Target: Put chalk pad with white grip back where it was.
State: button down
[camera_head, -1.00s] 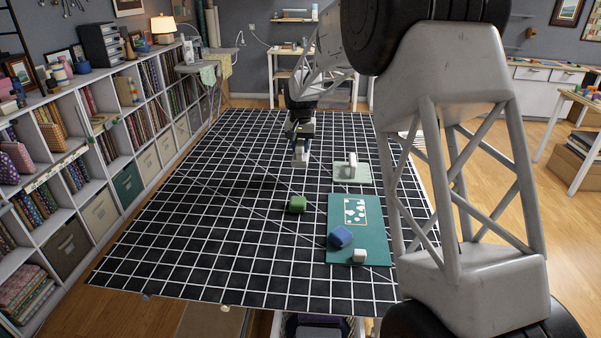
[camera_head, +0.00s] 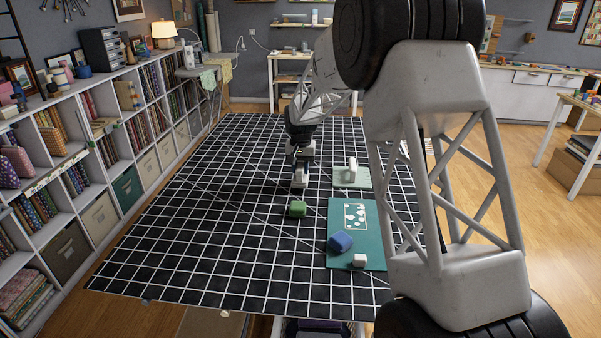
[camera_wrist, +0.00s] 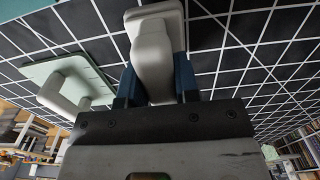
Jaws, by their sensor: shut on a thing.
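My gripper (camera_wrist: 155,88) is shut on the white grip of the chalk pad (camera_wrist: 156,48). In the wrist view the grip stands between the dark blue fingers, with its wider pale base at the top edge. In the head view the held pad (camera_head: 300,181) is small and pale below my gripper (camera_head: 301,168), over the black gridded mat. I cannot tell whether it touches the mat. A light green square plate with a white handle (camera_head: 352,175) lies just right of it; it also shows left in the wrist view (camera_wrist: 60,83).
The black gridded mat (camera_head: 200,235) is mostly clear at left. A green block (camera_head: 297,209) lies nearer than my gripper. A teal board (camera_head: 372,222) at right bears a white-patterned card, a blue block (camera_head: 340,243) and a white block (camera_head: 359,260). Shelves (camera_head: 75,205) line the left.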

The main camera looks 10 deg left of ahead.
aim_at(300, 164)
jog(key=shift+f, duration=0.85)
jog(key=shift+f, duration=0.1)
jog(key=c, duration=0.8)
grip_release()
jog(key=shift+c, duration=0.2)
notch_tip(300, 164, up, 12)
jog(key=shift+r, duration=0.1)
